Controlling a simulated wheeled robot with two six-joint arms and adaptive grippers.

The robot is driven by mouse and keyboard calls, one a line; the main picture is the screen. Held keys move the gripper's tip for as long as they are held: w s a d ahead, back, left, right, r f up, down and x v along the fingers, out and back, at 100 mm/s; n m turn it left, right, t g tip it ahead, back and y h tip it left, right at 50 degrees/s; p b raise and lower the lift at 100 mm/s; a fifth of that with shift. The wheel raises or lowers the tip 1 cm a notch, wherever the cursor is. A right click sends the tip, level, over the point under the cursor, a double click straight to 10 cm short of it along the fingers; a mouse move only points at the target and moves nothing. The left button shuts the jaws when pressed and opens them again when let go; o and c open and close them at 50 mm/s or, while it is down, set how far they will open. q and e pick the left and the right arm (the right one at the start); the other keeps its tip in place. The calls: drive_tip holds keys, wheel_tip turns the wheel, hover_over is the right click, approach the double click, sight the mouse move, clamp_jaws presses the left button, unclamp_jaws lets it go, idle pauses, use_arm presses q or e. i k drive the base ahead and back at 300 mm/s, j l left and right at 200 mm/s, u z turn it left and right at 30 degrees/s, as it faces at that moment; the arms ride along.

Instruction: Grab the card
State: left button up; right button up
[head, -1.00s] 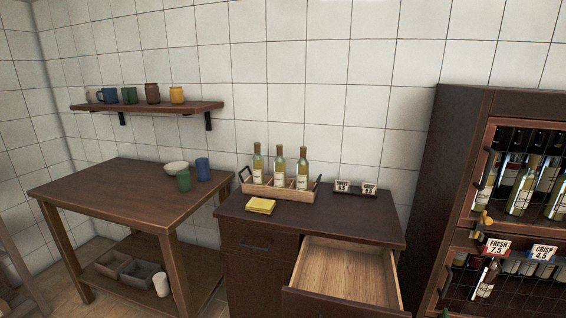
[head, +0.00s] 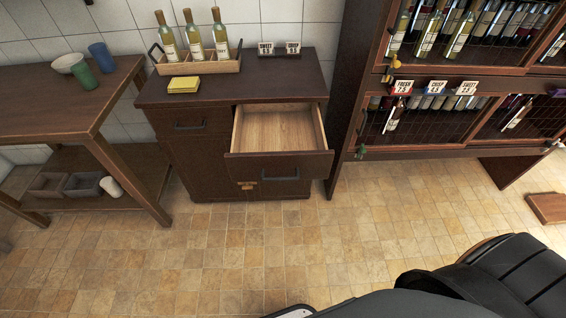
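I cannot tell which card is meant. Neither of my grippers shows in the head view.
The cabinet's upper drawer (head: 277,165) is pulled open and looks empty. A bottle carrier (head: 199,66) with three bottles and a yellow pad (head: 183,85) are on top. A wooden table (head: 50,115) stands left, the wine rack (head: 345,130) right. The tiled floor before the cabinet is clear.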

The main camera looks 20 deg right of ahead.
sight(467, 87)
drive_tip(key=z, duration=1.9)
